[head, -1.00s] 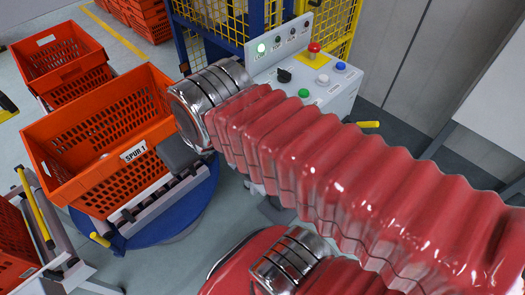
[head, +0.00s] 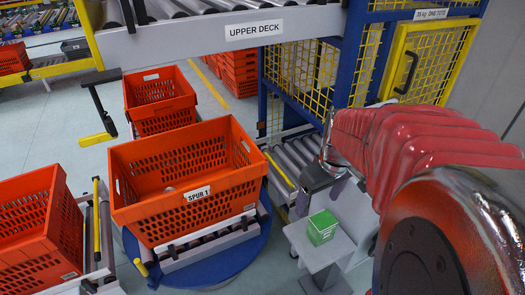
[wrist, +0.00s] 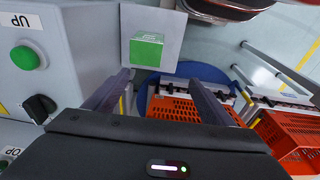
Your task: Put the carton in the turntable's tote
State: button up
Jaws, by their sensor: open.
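The carton (head: 322,227) is a small green box. It stands on a grey shelf (head: 325,253) to the right of the turntable, and it also shows in the wrist view (wrist: 147,47). The turntable (head: 205,268) is a blue disc bearing an orange tote (head: 222,185) labelled SPUR 1. A small pale item lies in that tote. My gripper (wrist: 160,78) is open and empty, its two fingers apart. In the wrist view the carton shows beyond the fingertips, not between them. In the head view my gripper is above and behind the carton, partly hidden by my arm.
Another orange tote (head: 38,228) stands at the left, and one (head: 160,98) stands behind the turntable. An upper roller deck (head: 225,38) crosses the top. A blue and yellow mesh cage (head: 310,85) stands behind. A control panel (wrist: 35,60) with a green button is close in the wrist view.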

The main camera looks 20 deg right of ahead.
aim_at(323, 220)
jog(key=d, duration=0.1)
jog(key=d+f, duration=0.1)
jog(key=s+d+f, duration=0.1)
jog(key=shift+d+f, duration=0.1)
jog(key=shift+d, duration=0.3)
jog(key=shift+w+f, duration=0.2)
jog(key=shift+f, duration=1.2)
jog(key=shift+w+f, duration=0.15)
jog(key=shift+f, duration=1.3)
jog(key=shift+w+f, duration=0.2)
jog(key=shift+f, duration=1.2)
jog(key=shift+a, duration=0.1)
jog(key=shift+f, duration=0.1)
jog(key=shift+w+f, duration=0.15)
jog(key=shift+f, duration=2.4)
jog(key=shift+c, duration=0.6)
